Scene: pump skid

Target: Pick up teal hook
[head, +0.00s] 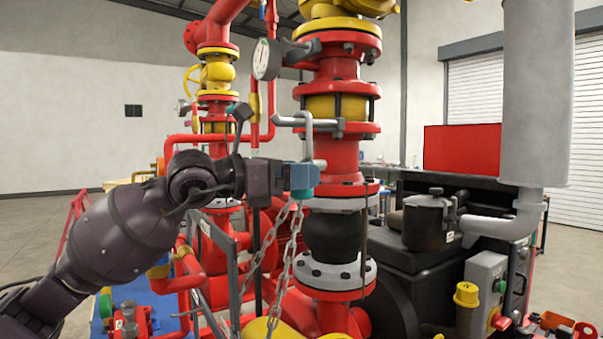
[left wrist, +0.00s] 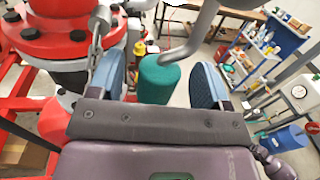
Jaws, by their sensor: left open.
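The teal hook has a teal cylindrical grip (left wrist: 160,82) and a bent grey rod (left wrist: 196,38) rising from it in the left wrist view. In the head view its grey rod (head: 309,127) stands above my left gripper (head: 300,177), and a little teal (head: 302,194) shows below the fingers. My left gripper is open. In the left wrist view its two blue fingers are on either side of the teal grip, with visible gaps between. Part of the grip is hidden by the gripper in the head view. My right gripper is not in view.
Chains (head: 286,266) hang just below the gripper. The red flanged pipe column (head: 340,262) stands close to the right of it. A pressure gauge (head: 267,59) is above. Shelves (left wrist: 262,52) stand farther off.

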